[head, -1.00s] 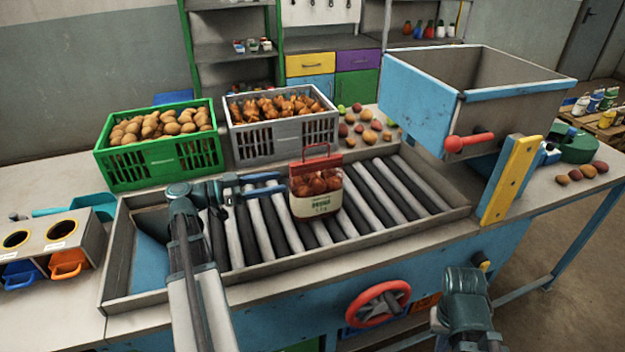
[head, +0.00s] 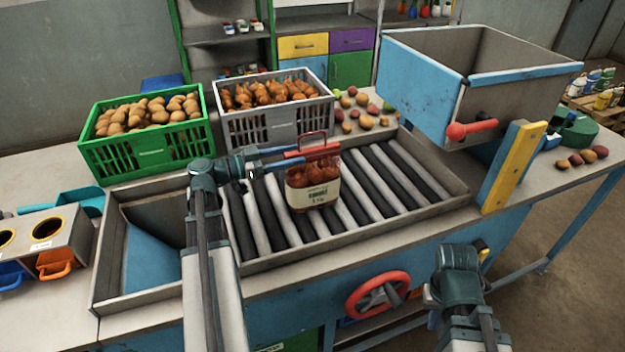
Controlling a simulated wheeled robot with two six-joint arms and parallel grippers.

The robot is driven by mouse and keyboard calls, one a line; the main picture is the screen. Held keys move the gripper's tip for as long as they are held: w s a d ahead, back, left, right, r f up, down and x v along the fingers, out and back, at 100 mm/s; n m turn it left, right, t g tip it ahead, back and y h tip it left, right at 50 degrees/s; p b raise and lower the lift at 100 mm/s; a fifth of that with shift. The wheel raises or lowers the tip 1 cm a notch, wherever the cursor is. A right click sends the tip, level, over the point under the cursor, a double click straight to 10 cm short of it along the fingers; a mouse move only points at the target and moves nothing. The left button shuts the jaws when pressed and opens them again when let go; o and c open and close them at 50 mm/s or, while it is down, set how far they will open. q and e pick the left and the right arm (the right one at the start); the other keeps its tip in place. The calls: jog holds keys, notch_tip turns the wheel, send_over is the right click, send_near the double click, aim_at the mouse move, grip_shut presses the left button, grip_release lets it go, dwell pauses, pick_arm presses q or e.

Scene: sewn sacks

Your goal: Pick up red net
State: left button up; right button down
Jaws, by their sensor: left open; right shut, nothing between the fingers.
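The red net (head: 313,184) is a small bag of onions or similar produce with a pale label and a red loop handle on top. It stands upright on the roller bed (head: 392,192). My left gripper (head: 301,154) is open, its two blue fingers pointing right, with their tips at the net's top band just below the handle. I cannot tell whether they touch it. My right gripper (head: 458,275) is low at the front right, away from the net. It is shut and empty, its fingertips largely hidden.
A green crate of potatoes (head: 150,157) and a grey crate (head: 262,128) stand behind the rollers. A blue-edged hopper (head: 418,90) and a yellow post (head: 514,165) rise on the right. A red handwheel (head: 378,294) is on the table's front. Loose fruit lies behind the rollers.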

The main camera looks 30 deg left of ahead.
aim_at(324, 149)
pick_arm(q)
jog(key=shift+x, duration=3)
jog(key=shift+s+d, duration=0.15)
grip_shut()
